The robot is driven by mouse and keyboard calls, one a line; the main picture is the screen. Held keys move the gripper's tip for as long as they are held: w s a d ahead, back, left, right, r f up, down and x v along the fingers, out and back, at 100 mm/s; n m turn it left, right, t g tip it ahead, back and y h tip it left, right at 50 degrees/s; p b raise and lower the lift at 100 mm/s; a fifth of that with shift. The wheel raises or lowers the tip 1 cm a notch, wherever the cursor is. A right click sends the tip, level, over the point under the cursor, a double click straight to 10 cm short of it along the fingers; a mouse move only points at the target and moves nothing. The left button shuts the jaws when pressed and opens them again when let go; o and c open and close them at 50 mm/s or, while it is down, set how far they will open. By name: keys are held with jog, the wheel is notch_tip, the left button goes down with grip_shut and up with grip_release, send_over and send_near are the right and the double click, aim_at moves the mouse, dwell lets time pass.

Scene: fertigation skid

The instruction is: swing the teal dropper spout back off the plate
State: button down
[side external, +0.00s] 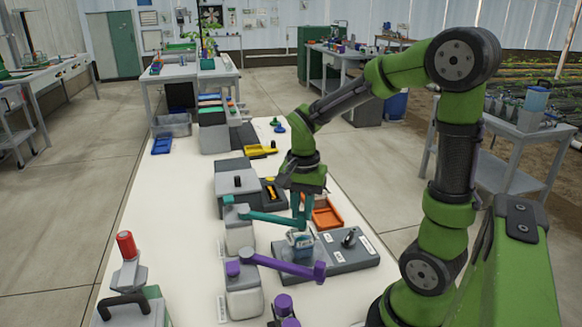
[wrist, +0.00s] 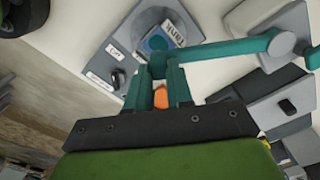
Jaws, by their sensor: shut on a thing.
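The teal dropper spout (side external: 270,216) reaches from its pivot on a grey and white dispenser (side external: 239,235) out over the grey plate (side external: 345,262). In the wrist view the spout (wrist: 225,50) runs from a round pivot at the right to between my fingers. My gripper (side external: 301,212), with teal fingers, is shut on the spout's outer end; it also shows in the wrist view (wrist: 158,68). A clear vessel with blue contents (side external: 300,244) stands on the plate below the spout end. My fingers hide the spout's tip.
A purple spout (side external: 280,264) on its own dispenser lies just in front. The plate carries a black knob (side external: 349,238). An orange tray (side external: 325,214) and grey boxes (side external: 232,178) stand behind. Bare white table shows left of the dispensers.

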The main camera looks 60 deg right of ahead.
jog(key=shift+d, duration=0.1)
jog(key=w+d+n, duration=1)
jog(key=n, duration=0.2)
jog(key=shift+w+d+n, duration=0.3)
jog(key=shift+w, duration=0.05)
dwell(0.6)
jog(key=c, duration=1)
grip_release()
notch_tip(320, 180, up, 17)
